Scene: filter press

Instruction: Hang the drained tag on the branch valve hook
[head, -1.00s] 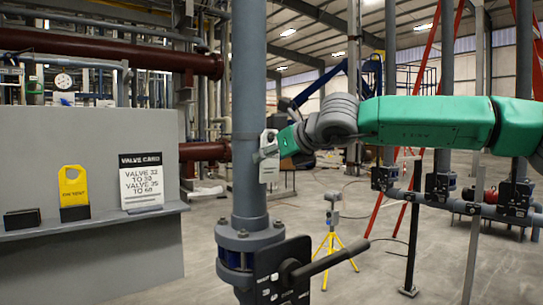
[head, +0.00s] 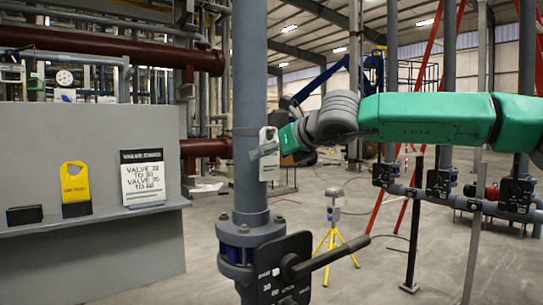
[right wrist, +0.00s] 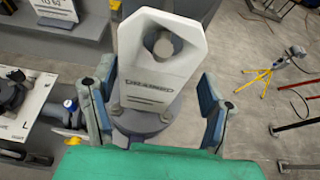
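The drained tag (head: 269,166) is a white plate with a hole near its top, upright against the right side of the grey vertical pipe (head: 249,100). In the right wrist view the tag (right wrist: 150,88) shows dark lettering, and something grey and round shows through its hole. My right gripper (right wrist: 160,100) has its fingers spread on both sides of the tag, with gaps to its lower part. In the head view the right gripper (head: 272,147) is level with the tag. I cannot make out the hook or whether it carries the tag. My left gripper is out of view.
A black valve plate with a lever (head: 325,258) sits low on the pipe. A grey shelf (head: 95,225) at left holds a yellow tag (head: 75,184), a valve card (head: 142,178) and a black block (head: 24,215). A yellow tripod (head: 331,242) stands behind.

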